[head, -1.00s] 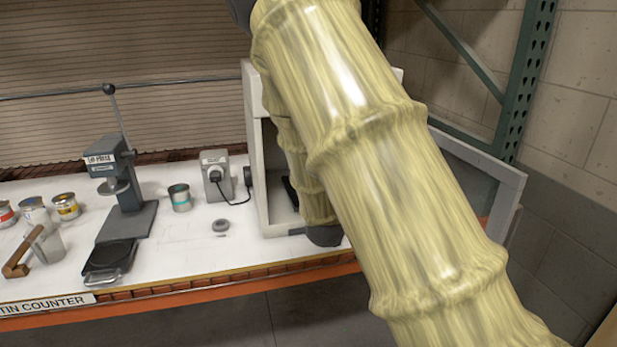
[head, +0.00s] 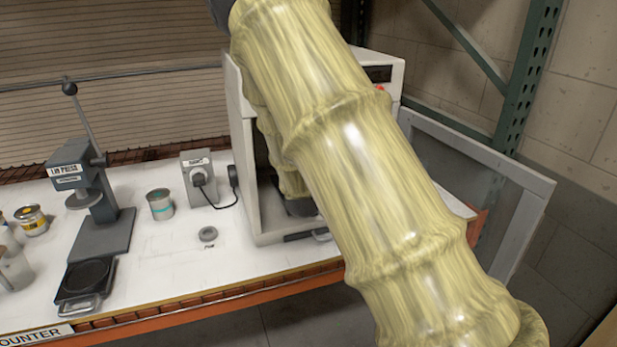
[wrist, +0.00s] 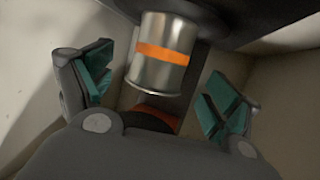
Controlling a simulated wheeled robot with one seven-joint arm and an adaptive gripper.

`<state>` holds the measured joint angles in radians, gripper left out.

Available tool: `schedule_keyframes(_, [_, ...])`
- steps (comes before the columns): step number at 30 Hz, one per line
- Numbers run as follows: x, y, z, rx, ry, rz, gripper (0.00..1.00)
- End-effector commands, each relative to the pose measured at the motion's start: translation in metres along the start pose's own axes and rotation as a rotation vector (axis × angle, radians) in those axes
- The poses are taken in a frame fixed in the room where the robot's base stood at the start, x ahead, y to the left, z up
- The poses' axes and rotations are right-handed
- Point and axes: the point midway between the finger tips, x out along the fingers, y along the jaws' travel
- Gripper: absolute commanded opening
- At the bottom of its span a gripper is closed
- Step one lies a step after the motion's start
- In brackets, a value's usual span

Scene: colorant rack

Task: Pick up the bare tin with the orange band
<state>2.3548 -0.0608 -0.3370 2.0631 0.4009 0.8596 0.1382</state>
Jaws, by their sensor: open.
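The bare tin with the orange band (wrist: 164,52) shows in the wrist view, upper middle, with shiny metal sides. It stands upside down or tilted in the picture, under a dark part whose exact shape I cannot tell. My gripper (wrist: 160,92) is open, with a green-padded finger on each side of the tin and a visible gap to both.
The cabinet's door (head: 490,190) stands open at the right. A grey socket box (head: 205,178) with a cable stands left of the cabinet.

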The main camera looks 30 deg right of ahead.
Motion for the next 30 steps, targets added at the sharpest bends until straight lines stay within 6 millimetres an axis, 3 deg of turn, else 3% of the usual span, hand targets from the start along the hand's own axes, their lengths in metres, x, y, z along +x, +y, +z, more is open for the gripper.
schedule_keyframes(8, [0.011, 0.002, 0.0, 0.0, -0.001, 0.002, 0.9])
schedule_keyframes(21, [0.053, 0.001, 0.005, 0.001, -0.001, 0.004, 0.9])
schedule_keyframes(30, [0.058, 0.001, 0.006, 0.001, -0.001, 0.004, 0.9])
